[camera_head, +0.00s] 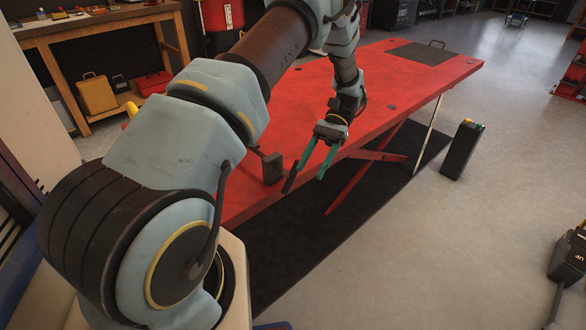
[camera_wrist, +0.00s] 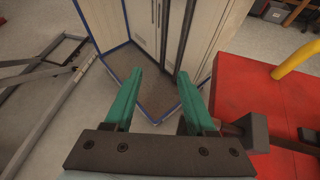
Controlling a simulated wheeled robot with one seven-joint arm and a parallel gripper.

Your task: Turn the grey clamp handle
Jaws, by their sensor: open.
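The grey clamp (camera_head: 272,168) shows as a dark block on the near edge of the red lift table, with a thin rod running up and left from it. In the wrist view, the clamp block (camera_wrist: 255,132) is at the right. A dark part reaches from it toward my right finger, which hides some of it. I cannot clearly make out the handle's shape. My gripper (camera_head: 305,180) is open, its green fingers pointing down beside the table's near edge, right of the clamp. In the wrist view, my gripper (camera_wrist: 160,75) has nothing between its fingers.
The red lift table (camera_head: 405,85) stretches to the upper right over a black mat (camera_head: 290,255). A yellow post (camera_wrist: 297,58) stands on it. A black box (camera_head: 462,150) stands on the floor right. A wooden bench (camera_head: 100,22) is behind. Floor at right is mostly clear.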

